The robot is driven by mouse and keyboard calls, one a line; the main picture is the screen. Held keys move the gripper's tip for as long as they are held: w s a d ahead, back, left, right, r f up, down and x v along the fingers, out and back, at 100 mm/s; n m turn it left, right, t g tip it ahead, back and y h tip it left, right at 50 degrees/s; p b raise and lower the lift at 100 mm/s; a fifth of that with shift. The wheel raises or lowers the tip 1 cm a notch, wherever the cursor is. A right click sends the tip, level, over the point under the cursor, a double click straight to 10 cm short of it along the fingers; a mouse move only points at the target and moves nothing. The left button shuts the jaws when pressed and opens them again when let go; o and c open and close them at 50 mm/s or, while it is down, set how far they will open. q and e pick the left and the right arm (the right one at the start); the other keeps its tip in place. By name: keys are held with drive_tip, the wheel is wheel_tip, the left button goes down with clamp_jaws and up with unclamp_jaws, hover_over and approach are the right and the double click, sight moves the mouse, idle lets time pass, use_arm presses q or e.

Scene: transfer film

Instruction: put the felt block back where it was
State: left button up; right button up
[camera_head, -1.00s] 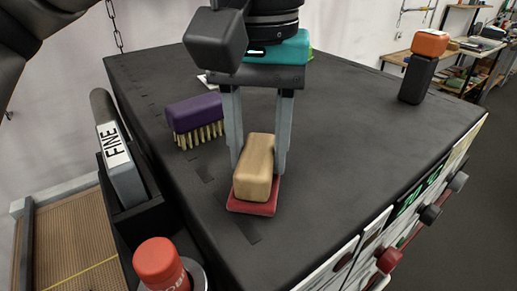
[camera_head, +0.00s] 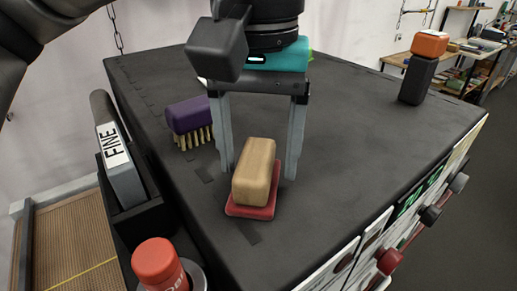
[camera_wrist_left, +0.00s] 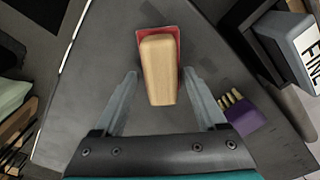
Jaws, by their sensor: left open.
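The felt block (camera_head: 255,172) is a wooden block with a red felt underside. It rests on the black cabinet top (camera_head: 340,150), near the front edge. In the left wrist view the felt block (camera_wrist_left: 160,70) lies between the two fingers, with dark gaps on both sides. My left gripper (camera_head: 259,174) points down at it, open, its fingers on either side of the block's far part and apart from it. The fingertips also show in the left wrist view (camera_wrist_left: 160,74). My right gripper is in neither view.
A purple brush (camera_head: 187,117) stands left of the gripper. A holder with a block marked FINE (camera_head: 118,160) and a red-capped bottle (camera_head: 158,265) are at the left edge. A dark post with an orange top (camera_head: 430,45) stands at the far right corner. The right half is clear.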

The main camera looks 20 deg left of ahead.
sight(259, 154)
use_arm(q)
wheel_tip(259, 154, up, 12)
drive_tip(key=p, duration=0.2)
drive_tip(key=shift+s+r, duration=0.15)
drive_tip(key=shift+s, duration=0.05)
drive_tip(key=shift+d, duration=0.1)
